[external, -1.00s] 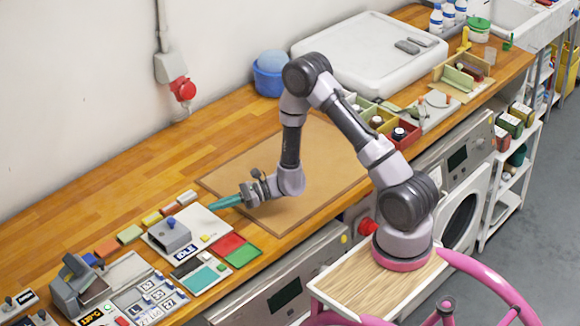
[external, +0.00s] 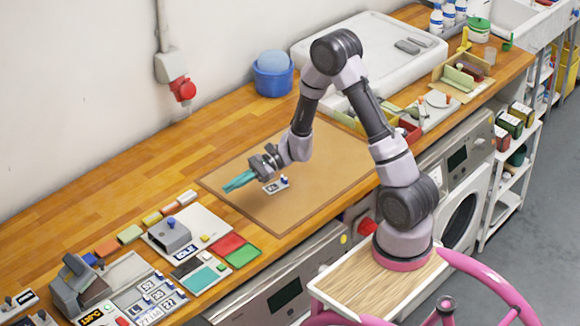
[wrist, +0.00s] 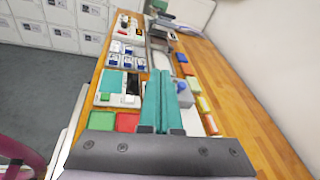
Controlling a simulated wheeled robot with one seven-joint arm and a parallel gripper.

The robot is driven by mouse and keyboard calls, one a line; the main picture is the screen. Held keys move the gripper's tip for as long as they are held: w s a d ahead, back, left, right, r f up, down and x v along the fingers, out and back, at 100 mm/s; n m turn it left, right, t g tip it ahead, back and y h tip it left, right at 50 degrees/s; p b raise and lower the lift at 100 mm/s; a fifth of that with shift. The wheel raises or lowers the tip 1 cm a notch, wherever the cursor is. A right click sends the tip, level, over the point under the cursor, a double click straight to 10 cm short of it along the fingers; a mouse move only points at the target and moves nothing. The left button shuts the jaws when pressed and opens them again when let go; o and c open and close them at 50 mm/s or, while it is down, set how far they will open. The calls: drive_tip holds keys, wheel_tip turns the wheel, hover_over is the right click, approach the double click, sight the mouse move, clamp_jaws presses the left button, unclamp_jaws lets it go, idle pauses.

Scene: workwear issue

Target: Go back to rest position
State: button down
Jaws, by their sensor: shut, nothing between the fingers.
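My gripper (external: 238,181), with teal fingers, is shut and empty. It hangs above the left part of the brown mat (external: 319,191) on the wooden counter. In the wrist view the teal fingers (wrist: 161,100) lie together and point along the counter toward the devices. A small tag with a dark printed face (external: 275,186) lies on the mat, just right of the fingertips and apart from them. My arm is bent with its elbow high over the counter.
Left of the mat are a grey device on a white plate (external: 212,222), red and green pads (external: 242,256) and a tray of numbered tags (external: 152,297). Most of the mat is clear.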

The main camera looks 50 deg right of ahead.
drive_tip(key=s+d+r+n+g+h, duration=0.35)
drive_tip(key=s+r+n, duration=0.45)
drive_tip(key=s+r, duration=0.3)
drive_tip(key=s+d+r+n+t+h, duration=0.2)
drive_tip(key=s+d+r+t+h, duration=0.1)
drive_tip(key=s+d+r+h, duration=0.2)
drive_tip(key=s+d+r+n+t+h, duration=0.3)
drive_tip(key=s+d+r+t+h, duration=0.1)
drive_tip(key=d, duration=0.5)
drive_tip(key=shift+s+d+r+n+h, duration=0.3)
drive_tip(key=shift+s+d+r+h, duration=0.1)
drive_tip(key=shift+r, duration=0.5)
